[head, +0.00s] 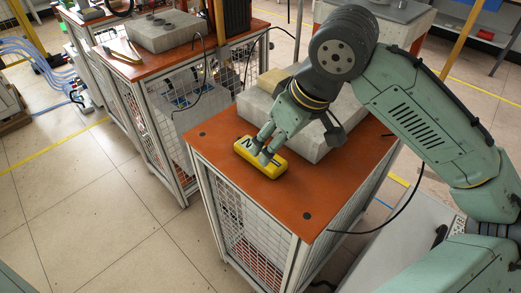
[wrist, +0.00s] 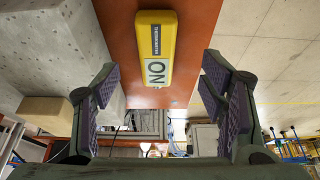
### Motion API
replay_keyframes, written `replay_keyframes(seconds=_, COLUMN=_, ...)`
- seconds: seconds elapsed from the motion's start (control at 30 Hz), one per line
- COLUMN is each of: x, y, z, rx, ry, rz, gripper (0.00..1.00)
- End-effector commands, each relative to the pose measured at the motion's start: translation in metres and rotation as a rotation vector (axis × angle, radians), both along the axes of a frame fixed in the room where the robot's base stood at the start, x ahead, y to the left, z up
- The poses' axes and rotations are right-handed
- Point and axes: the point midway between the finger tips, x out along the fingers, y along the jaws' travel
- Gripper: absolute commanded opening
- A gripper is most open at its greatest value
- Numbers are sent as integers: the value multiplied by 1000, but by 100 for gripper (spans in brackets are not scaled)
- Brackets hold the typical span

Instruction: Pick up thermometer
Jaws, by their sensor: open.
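The thermometer (head: 262,158) is a yellow rounded bar lying flat on the orange tabletop (head: 290,200) of the near cabinet. In the wrist view the thermometer (wrist: 155,47) shows a dark label and a white patch with the letters "ON". My gripper (head: 264,145) is over it in the head view, and its fingers hide part of the bar. In the wrist view my gripper (wrist: 165,95) is open, with the purple-padded fingers wide apart. The thermometer lies between their lines, with a gap on each side. I cannot tell whether a finger touches it.
A grey concrete-like block (head: 325,140) stands on the same tabletop just behind the thermometer, with a tan block (head: 272,80) on it. In the wrist view the grey block (wrist: 50,50) is near the left finger. The tabletop's front part is clear. Another cabinet (head: 140,75) stands behind left.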

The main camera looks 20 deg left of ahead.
Motion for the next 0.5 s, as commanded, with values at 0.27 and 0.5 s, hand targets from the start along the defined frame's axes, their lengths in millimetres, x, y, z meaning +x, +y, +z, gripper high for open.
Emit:
replay_keyframes(seconds=0.27, x=4, y=8, z=-23, rx=1, ry=0, rz=-1, gripper=65)
replay_keyframes(seconds=0.5, x=10, y=16, z=-57, rx=1, ry=1, rz=0, gripper=65)
